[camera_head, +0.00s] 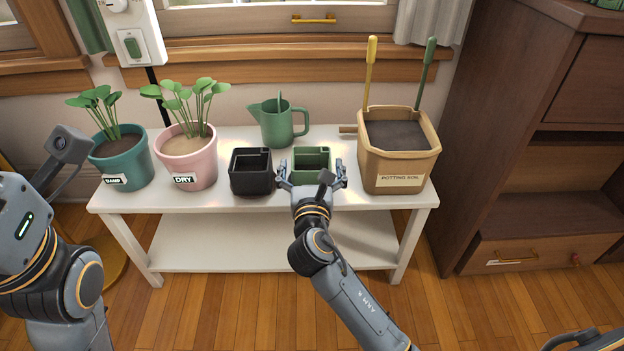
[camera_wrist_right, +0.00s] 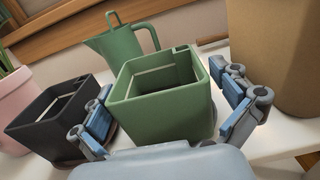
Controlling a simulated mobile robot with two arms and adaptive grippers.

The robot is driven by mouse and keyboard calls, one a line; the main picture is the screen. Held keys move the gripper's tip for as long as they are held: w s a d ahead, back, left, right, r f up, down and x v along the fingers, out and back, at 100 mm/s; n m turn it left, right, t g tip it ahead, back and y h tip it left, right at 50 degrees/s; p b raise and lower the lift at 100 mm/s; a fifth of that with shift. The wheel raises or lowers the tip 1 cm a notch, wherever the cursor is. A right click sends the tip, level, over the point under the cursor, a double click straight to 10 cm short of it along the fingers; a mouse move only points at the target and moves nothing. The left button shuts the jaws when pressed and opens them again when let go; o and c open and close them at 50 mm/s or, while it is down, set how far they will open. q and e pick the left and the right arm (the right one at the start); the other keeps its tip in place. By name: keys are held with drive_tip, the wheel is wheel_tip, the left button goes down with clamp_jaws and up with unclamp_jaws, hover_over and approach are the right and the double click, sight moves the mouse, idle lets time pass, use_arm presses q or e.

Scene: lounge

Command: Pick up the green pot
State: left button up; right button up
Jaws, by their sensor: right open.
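The green pot (camera_head: 312,161) is a small square empty pot on the white bench, between a black pot and a potting soil container. My right gripper (camera_head: 312,178) is open at the pot's front, with one finger on each side of it. In the right wrist view the green pot (camera_wrist_right: 165,98) stands upright between the spread fingers (camera_wrist_right: 168,118). The right finger is close to the pot's side; I cannot tell whether it touches. The pot's lower front is hidden by the gripper. My left arm shows at the left edge of the head view, but its gripper is not visible.
The black square pot (camera_head: 251,172) is just left of the green pot. The potting soil container (camera_head: 398,160) with two tools is at right. A green watering can (camera_head: 277,124) stands behind. Two potted plants, teal (camera_head: 123,158) and pink (camera_head: 186,163), are at left on the white bench (camera_head: 230,201).

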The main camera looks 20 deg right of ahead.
drive_tip(key=shift+w, duration=0.15)
drive_tip(key=c, duration=1.1)
drive_tip(key=shift+c, duration=0.2)
drive_tip(key=shift+r, duration=0.2)
